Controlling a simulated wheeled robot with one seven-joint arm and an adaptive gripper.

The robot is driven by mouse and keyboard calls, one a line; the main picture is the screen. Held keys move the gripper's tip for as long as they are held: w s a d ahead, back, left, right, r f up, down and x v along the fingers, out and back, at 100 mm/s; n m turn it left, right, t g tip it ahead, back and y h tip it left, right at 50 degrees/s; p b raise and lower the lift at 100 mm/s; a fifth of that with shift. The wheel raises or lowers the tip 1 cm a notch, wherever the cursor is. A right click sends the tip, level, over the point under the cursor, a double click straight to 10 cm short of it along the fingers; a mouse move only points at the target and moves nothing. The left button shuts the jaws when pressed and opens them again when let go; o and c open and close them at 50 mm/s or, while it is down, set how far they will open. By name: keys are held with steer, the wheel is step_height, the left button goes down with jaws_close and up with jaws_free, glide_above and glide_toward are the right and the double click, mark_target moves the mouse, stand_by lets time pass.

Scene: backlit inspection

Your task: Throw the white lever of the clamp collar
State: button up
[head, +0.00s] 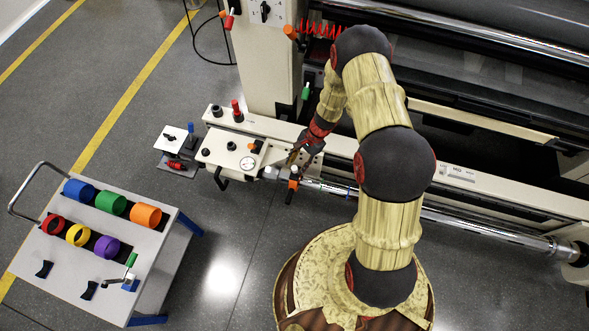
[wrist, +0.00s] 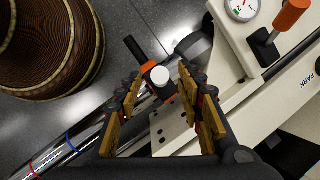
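The clamp collar (head: 293,184) is a small orange and black piece near the left end of the shiny bar, just below my gripper (head: 294,158) in the head view. In the wrist view its orange-red body and a black stub (wrist: 134,47) show. The white lever (wrist: 160,76) appears nearly end-on as a white round tip in front of the collar. My gripper (wrist: 160,84) is open, its brown fingers apart on the left and right of the white tip, with a visible gap on each side. Depth between tip and fingers is hard to tell.
A cream machine housing with a dial gauge (wrist: 241,8) and an orange-topped lever (wrist: 290,16) stands close on the right in the wrist view. The shiny bar (head: 463,226) runs right. A cart (head: 100,245) with coloured rings stands left; floor between is clear.

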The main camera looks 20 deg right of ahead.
mark_target(295, 168)
steer(key=shift+b+x, duration=0.4)
steer(key=shift+x, duration=1.1)
steer(key=shift+c, duration=0.8)
steer(key=c, duration=0.7)
jaws_close()
